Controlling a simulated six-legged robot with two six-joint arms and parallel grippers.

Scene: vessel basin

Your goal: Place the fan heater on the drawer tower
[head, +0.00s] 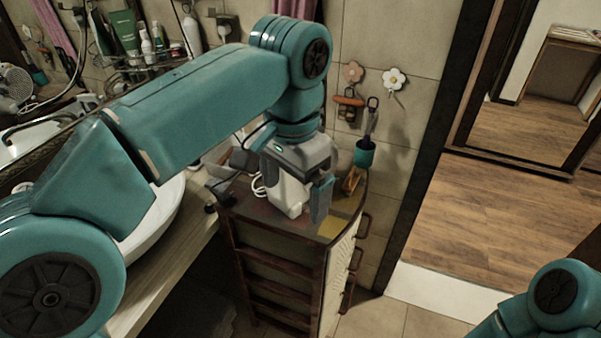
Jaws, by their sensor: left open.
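The drawer tower (278,262) is a dark reddish-brown unit with slatted sides and handles on its right face. It stands at the picture's middle, beside the basin counter. A white boxy object, which looks like the fan heater (288,194), stands upright on the tower's top, partly hidden by my left gripper. My left gripper (305,198) reaches down over it with its jaws open; one finger shows to its right. My right gripper is out of view.
A teal cup (364,154) and a yellowish wooden item (352,180) are at the tower's back right. The white basin (150,215) and its counter (165,290) lie left. A shelf of bottles (150,55) is behind. Wooden floor (500,215) is clear at right.

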